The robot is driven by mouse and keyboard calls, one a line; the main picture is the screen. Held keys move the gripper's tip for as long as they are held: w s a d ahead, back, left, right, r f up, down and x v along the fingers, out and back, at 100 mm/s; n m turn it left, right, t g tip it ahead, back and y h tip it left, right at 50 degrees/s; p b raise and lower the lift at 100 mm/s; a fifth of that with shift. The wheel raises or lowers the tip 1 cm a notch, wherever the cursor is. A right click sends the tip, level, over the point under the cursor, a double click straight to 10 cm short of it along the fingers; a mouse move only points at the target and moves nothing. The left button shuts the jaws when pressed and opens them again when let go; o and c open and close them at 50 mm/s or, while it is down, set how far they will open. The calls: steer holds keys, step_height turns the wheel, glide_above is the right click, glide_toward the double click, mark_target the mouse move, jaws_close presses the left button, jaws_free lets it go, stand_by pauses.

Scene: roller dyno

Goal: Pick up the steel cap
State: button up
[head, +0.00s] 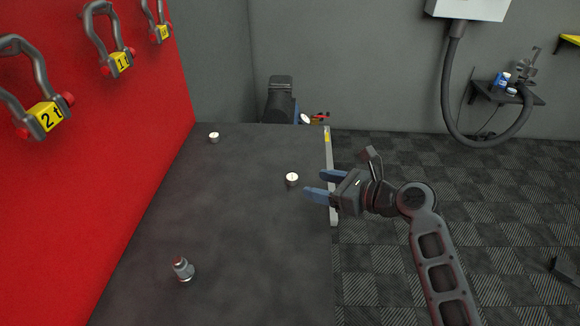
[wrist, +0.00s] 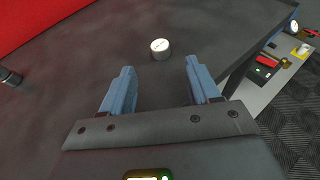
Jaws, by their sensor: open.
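A small round cap with a pale top and metallic side (head: 292,179) stands upright on the dark table near its right edge. It also shows in the wrist view, ahead of and between the fingertips (wrist: 160,49). A similar small cap (head: 213,137) stands at the table's far left. I cannot tell by look which one is the steel cap. My gripper (head: 312,193) is open and empty, with blue fingers pointing left, just right of the nearer cap and apart from it. In the wrist view my gripper (wrist: 160,82) has its fingers wide apart.
A steel fitting (head: 182,269) stands on the near part of the dark table (head: 240,220), also at the wrist view's left edge (wrist: 10,77). A red panel (head: 95,150) with shackles borders the left. A light strip (head: 328,160) runs along the table's right edge.

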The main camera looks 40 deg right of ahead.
mark_target(291, 176)
steer(key=x, duration=0.7)
steer(key=shift+w+r, duration=0.1)
steer(key=shift+w, duration=0.15)
steer(key=c, duration=1.1)
steer(key=shift+r, duration=0.15)
